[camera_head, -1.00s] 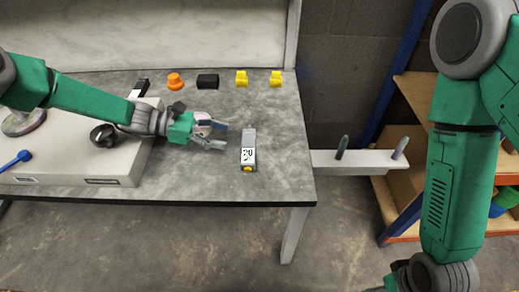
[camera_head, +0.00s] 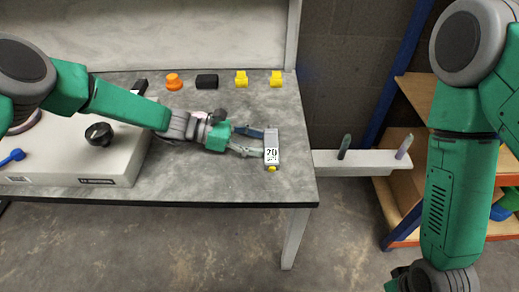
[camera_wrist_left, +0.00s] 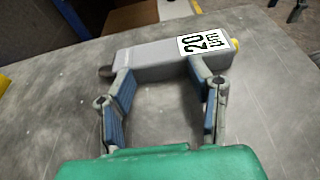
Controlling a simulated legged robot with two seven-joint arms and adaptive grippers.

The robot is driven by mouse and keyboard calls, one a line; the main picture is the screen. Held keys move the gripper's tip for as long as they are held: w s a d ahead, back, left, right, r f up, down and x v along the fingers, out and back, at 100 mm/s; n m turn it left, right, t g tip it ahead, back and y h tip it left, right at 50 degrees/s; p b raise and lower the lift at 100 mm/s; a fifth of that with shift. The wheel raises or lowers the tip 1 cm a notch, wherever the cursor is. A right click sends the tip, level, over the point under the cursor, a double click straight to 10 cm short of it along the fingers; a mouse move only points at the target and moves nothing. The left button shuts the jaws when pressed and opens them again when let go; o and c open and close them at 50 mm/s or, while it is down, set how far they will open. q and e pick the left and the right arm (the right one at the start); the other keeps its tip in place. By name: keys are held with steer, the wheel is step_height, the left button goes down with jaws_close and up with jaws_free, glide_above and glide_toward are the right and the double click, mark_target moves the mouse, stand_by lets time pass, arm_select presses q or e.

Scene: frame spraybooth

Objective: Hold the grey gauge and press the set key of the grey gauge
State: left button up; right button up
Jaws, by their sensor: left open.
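The grey gauge (camera_head: 273,142) lies on the grey table near its right front corner, with a white display reading 20 and a yellow part (camera_head: 271,168) at its near end. My left gripper (camera_head: 260,144) is open at the left side of the gauge. In the left wrist view, the gauge (camera_wrist_left: 150,60) lies across the tips of the two spread fingers (camera_wrist_left: 163,80), not between them. The fingertips look in contact with its side. I cannot clearly make out a set key.
A pale box with a black knob (camera_head: 99,134) stands at the left, under my left arm. An orange piece (camera_head: 174,82), a black block (camera_head: 207,81) and two yellow pieces (camera_head: 241,79) line the back. A white ledge with two pegs (camera_head: 344,147) adjoins the table's right edge.

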arm_select(q)
jaws_close()
steer(key=o, duration=0.5)
jaws_free()
